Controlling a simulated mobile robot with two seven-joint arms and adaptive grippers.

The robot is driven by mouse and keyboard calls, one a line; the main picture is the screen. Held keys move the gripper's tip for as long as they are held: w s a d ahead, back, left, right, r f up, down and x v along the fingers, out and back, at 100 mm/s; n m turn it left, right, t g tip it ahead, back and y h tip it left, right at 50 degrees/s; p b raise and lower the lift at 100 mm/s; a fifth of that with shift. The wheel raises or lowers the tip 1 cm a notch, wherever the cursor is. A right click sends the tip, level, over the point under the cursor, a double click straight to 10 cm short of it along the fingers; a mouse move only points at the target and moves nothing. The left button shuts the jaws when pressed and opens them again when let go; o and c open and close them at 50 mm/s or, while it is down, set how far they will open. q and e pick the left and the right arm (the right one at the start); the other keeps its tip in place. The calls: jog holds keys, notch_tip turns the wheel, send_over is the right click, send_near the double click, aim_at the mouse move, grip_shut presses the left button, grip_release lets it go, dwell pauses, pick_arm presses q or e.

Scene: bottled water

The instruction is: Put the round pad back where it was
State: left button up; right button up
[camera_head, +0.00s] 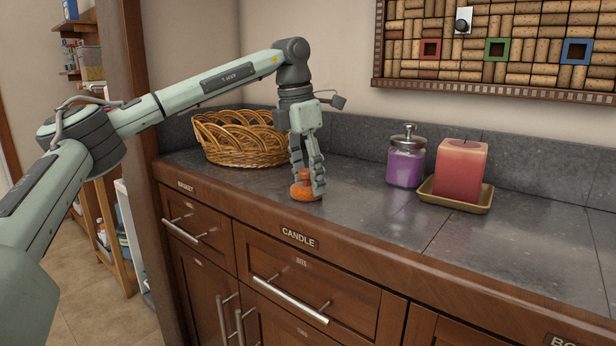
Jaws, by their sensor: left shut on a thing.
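A round orange pad (304,193), with a narrower raised part on top, is at the front of the grey counter, above the "CANDLE" label. My left gripper (307,180) points down over it, with its fingers shut on the raised part. The fingers hide some of the pad. The pad appears to be at the counter surface; I cannot tell whether it touches. My right gripper is not in view.
A wicker basket (241,139) stands behind and left of my left gripper. A purple jar (406,163) and a red candle (460,170) on a yellow tray (456,203) stand to the right. The counter (365,205) is clear between the pad and the jar. Drawers (302,287) are below.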

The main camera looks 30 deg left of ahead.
aim_at(300, 172)
pick_arm(q)
jog(key=o, duration=0.7)
jog(key=shift+f, duration=0.15)
jog(key=o, duration=0.4)
jog(key=shift+o, duration=0.2)
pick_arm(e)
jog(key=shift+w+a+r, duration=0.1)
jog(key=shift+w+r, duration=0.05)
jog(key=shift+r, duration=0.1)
pick_arm(q)
jog(key=shift+r, duration=0.55)
jog(key=r, duration=0.3)
jog(key=s+r, duration=0.1)
jog(key=r, duration=0.6)
jog(key=shift+s+a+r+p, duration=0.2)
jog(key=shift+a+p, duration=0.15)
jog(key=shift+s+r, duration=0.1)
jog(key=shift+r, duration=0.3)
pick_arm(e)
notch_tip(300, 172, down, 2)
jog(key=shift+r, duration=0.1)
